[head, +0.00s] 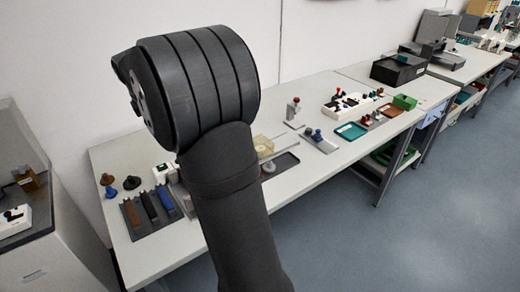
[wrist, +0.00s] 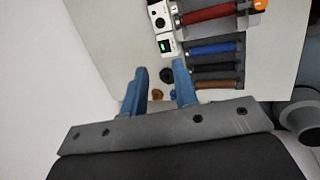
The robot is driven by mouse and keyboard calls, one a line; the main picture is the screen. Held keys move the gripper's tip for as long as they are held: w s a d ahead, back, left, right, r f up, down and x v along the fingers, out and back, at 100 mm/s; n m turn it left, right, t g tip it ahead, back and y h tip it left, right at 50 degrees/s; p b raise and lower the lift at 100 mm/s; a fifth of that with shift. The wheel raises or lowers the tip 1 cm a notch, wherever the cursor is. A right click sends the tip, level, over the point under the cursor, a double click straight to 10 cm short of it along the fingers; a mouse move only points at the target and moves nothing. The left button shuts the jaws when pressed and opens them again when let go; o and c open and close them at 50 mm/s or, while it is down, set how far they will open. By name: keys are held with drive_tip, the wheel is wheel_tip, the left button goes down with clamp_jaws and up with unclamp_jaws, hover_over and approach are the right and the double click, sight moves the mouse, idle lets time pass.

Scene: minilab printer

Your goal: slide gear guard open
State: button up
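I cannot pick out the gear guard for certain in either view. In the head view my own arm covers the middle of the near bench, and a pale yellowish block (head: 263,145) shows just right of it, with a long grey bar (head: 284,152) beside it. In the wrist view my gripper (wrist: 160,65) has two blue fingers spread apart with nothing between them. It is above the bench end, near several small knobs, including a black one (wrist: 166,75) and a brown one (wrist: 157,94). In the head view the gripper is not visible.
A dark rack (head: 152,215) holds brown, black and blue bars; a red roller (wrist: 208,15) lies beyond them in the wrist view. White devices (wrist: 168,45) stand close by. Trays such as a teal one (head: 351,131) and a black box (head: 398,69) stand farther right. A wall borders the bench.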

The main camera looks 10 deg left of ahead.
drive_tip(key=shift+o, duration=1.3)
drive_tip(key=w+d+f+m+g, duration=0.2)
drive_tip(key=w+d+m, duration=0.2)
drive_tip(key=w+d, duration=0.5)
drive_tip(key=shift+w+d+f, duration=0.2)
drive_tip(key=shift+w+d, duration=0.05)
drive_tip(key=shift+d, duration=0.3)
drive_tip(key=w+d+f+m+g+y, duration=0.15)
drive_tip(key=w+d, duration=0.25)
drive_tip(key=d, duration=0.4)
drive_tip(key=w+d+m+g+y, duration=0.1)
drive_tip(key=w+d+m+y, duration=0.15)
drive_tip(key=w+d, duration=0.35)
drive_tip(key=shift+h, duration=0.4)
drive_tip(key=x, duration=1.1)
drive_tip(key=s+x, duration=0.1)
drive_tip(key=x, duration=0.4)
drive_tip(key=shift+d+f, duration=0.35)
clamp_jaws()
